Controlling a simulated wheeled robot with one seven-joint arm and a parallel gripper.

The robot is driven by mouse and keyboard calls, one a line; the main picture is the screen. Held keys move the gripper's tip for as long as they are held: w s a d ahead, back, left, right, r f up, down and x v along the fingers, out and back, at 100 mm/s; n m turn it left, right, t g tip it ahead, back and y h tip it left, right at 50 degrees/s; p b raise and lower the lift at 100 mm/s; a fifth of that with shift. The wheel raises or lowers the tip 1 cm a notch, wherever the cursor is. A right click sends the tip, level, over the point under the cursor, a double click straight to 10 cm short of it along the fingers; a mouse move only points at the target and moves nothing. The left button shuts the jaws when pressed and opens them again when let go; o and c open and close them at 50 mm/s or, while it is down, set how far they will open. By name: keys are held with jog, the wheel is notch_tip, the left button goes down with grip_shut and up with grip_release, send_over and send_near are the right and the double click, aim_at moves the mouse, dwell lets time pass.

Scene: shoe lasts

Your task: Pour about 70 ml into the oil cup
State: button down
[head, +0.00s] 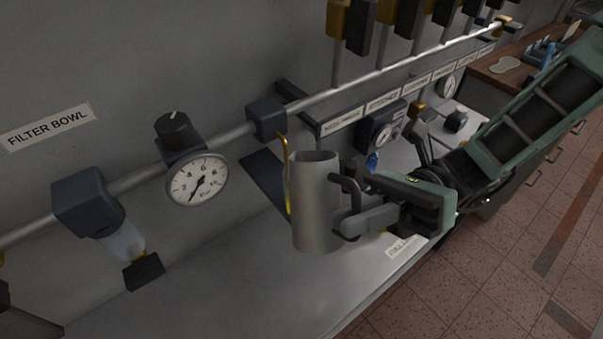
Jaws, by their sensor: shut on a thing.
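A grey metal jug (315,205) with an open top stands out in the middle of the head view, roughly upright. My gripper (348,207) comes from the right and is shut on the jug's handle side. The jug appears held in front of the wall pipe, over the grey bench. What is inside the jug cannot be seen. A thin brass-coloured curved piece (284,150) shows at the jug's left edge, and I cannot tell what it belongs to. No thing is clearly recognisable as the oil cup; the jug hides part of the area behind it.
A pipe (345,82) runs along the wall above the bench (215,285). A pressure gauge (197,180) and a translucent bowl (122,242) under the "FILTER BOWL" label (47,126) are at left. The tiled floor at right is open.

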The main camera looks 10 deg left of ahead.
jog(key=s+d+f+n+h+b, duration=0.1)
jog(key=s+f+n+h+b, duration=0.1)
jog(key=f+n, duration=0.4)
jog(key=shift+s+f+t+b, duration=0.4)
jog(key=shift+s+f+b, duration=0.3)
jog(key=shift+b, duration=0.25)
